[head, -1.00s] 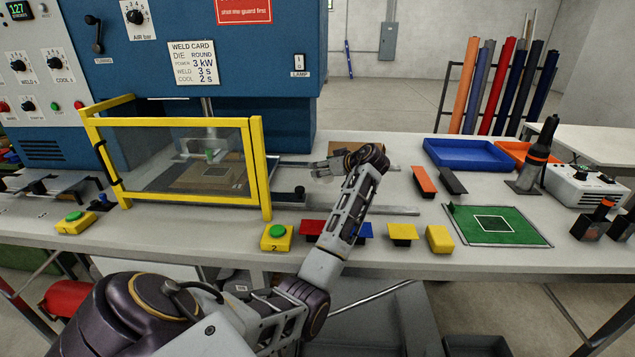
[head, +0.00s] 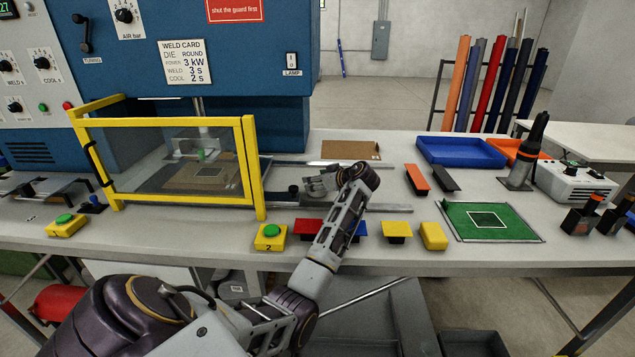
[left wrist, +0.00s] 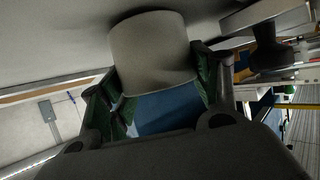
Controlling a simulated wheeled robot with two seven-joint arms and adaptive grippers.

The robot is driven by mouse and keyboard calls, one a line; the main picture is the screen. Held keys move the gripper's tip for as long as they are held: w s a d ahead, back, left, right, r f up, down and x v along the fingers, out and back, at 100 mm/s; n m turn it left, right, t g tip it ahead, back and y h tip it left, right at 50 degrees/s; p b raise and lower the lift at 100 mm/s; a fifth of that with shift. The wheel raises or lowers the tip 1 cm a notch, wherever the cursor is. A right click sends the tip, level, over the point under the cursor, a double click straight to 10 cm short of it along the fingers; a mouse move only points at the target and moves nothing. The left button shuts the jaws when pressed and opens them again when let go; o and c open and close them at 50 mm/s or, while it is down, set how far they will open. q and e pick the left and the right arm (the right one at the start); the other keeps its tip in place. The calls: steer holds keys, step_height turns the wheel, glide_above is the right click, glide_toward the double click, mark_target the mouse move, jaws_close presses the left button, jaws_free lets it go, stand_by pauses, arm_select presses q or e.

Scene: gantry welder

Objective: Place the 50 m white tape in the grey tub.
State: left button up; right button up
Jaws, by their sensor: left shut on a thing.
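My left gripper (head: 318,184) is over the bench, just right of a black knob on the welder's rail. In the left wrist view its fingers (left wrist: 158,88) are shut on a pale, rounded, roll-like thing (left wrist: 152,55). It looks like the white tape, but no label or length mark shows. A blue patch shows below it between the fingers. In the head view the held thing is too small and covered to make out. A grey open container (head: 422,318) stands below the bench's front edge; I cannot tell if it is the grey tub. My right gripper is not in view.
The yellow-framed guard (head: 250,165) stands left of the gripper, with the black knob (head: 294,190) close by. Yellow button box 2 (head: 270,238) and coloured blocks line the front edge. A cardboard piece (head: 345,150) lies behind; a blue tray (head: 460,152) and green mat (head: 490,222) are right.

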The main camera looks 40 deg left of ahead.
arm_select(q)
steer(key=shift+f, duration=0.25)
steer(key=o, duration=1.1)
steer(key=shift+r, duration=0.15)
steer(key=v, duration=1.2)
